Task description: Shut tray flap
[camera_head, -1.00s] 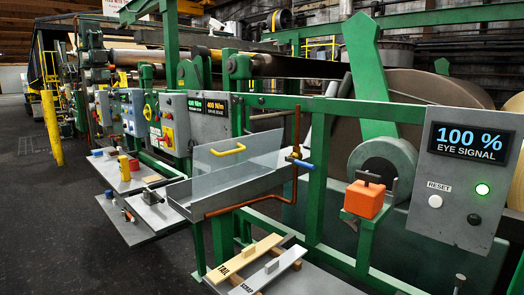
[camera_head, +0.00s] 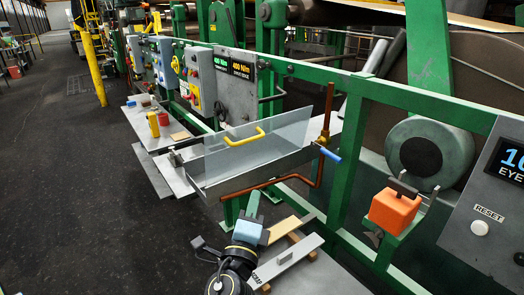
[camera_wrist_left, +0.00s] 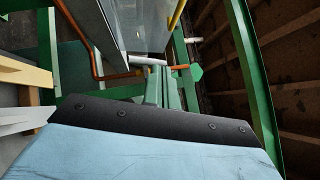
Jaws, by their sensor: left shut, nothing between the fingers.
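The tray (camera_head: 212,188) is a grey metal trough on the green machine frame. Its flap (camera_head: 290,132) is a clear panel with a yellow handle (camera_head: 245,137) and stands up above the trough. My left gripper (camera_head: 253,203) is in front of and below the tray, apart from the flap and handle. Its green fingers are shut and empty, and they point toward the tray. In the left wrist view the fingers (camera_wrist_left: 164,90) show below the grey tray (camera_wrist_left: 95,22), with part of the yellow handle (camera_wrist_left: 176,14) at the top. My right gripper is out of view.
A copper pipe (camera_head: 262,186) with a blue-handled valve (camera_head: 329,153) runs along the tray's front and right end. Labelled boards (camera_head: 290,258) lie below, near my left arm. An orange block (camera_head: 394,210) stands to the right.

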